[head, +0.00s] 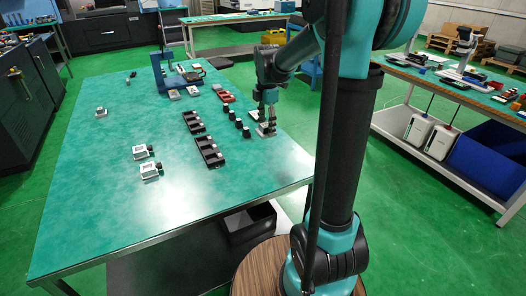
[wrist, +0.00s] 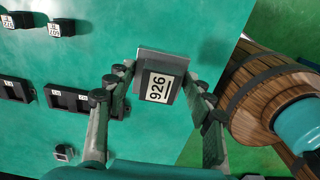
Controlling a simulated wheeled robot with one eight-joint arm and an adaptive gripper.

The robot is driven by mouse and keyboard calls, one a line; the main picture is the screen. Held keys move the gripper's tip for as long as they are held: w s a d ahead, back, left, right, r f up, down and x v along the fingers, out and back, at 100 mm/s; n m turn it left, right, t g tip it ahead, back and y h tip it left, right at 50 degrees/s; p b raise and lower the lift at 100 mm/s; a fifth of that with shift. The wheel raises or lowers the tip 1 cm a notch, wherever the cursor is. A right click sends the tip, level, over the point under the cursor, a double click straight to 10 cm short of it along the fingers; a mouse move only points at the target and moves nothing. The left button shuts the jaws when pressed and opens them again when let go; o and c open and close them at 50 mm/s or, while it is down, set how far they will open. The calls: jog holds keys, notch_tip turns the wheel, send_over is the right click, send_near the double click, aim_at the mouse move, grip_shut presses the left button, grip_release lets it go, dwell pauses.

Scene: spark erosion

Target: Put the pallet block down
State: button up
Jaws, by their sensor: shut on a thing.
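The pallet block (wrist: 158,87) is a grey block with a dark top and a white label reading 926. My gripper (wrist: 155,80) is shut on it, with one finger on each side. In the head view my gripper (head: 267,112) points down near the right edge of the green-topped table (head: 110,210). The block (head: 266,131) shows below the fingers, at or just above the tabletop; I cannot tell whether it touches.
Small dark blocks (head: 238,124) stand in a row left of my gripper. Two black racks (head: 209,152) lie further left, and grey-white fixtures (head: 150,171) beyond them. The table's near left area is clear. A blue press-like stand (head: 160,73) is at the back.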

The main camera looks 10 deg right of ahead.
aim_at(266, 160)
notch_tip(266, 160, down, 13)
jog(key=shift+r, duration=0.15)
dwell(0.4)
jog(key=o, duration=1.6)
notch_tip(266, 160, up, 12)
jog(key=shift+f, duration=0.1)
jog(key=shift+s+d+m, duration=0.15)
jog(key=shift+s+m, duration=0.25)
jog(key=s+d+f+m+t, duration=0.2)
jog(key=s+f+m, duration=0.3)
jog(key=s+m, duration=0.5)
jog(key=s+d+f+m+t, duration=0.2)
jog(key=s+f+m, duration=0.4)
jog(key=s+m, duration=0.4)
jog(key=shift+s+m, duration=0.4)
jog(key=shift+s, duration=0.25)
